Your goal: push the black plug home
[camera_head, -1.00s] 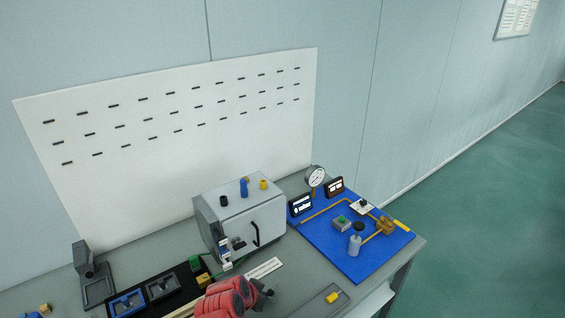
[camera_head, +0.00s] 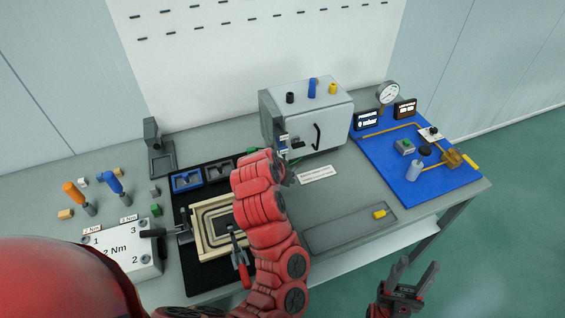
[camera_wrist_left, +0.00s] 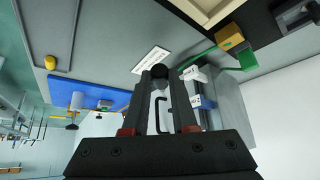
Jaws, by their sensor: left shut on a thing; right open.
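The grey box-shaped fixture (camera_head: 306,112) stands on the bench with its handled front facing me. My left gripper (camera_head: 287,174) is in front of its lower left front, beside the labelled connectors (camera_head: 284,145). In the left wrist view the left fingers (camera_wrist_left: 167,72) reach toward the fixture's face and are shut on a small dark piece, apparently the black plug (camera_wrist_left: 160,71). Its seat is hard to make out, and I cannot tell how deep it sits. Connectors with white labels (camera_wrist_left: 194,75) are beside the fingertips. My right gripper (camera_head: 415,268) is open and empty, off the bench's front edge.
Black (camera_head: 290,97), blue (camera_head: 312,88) and yellow (camera_head: 333,88) pegs stand on the fixture's top. A blue board (camera_head: 400,186) with a gauge is at right. A shallow tray (camera_head: 340,232) lies in front. Screwdrivers (camera_head: 75,196) and a torque block are at left.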

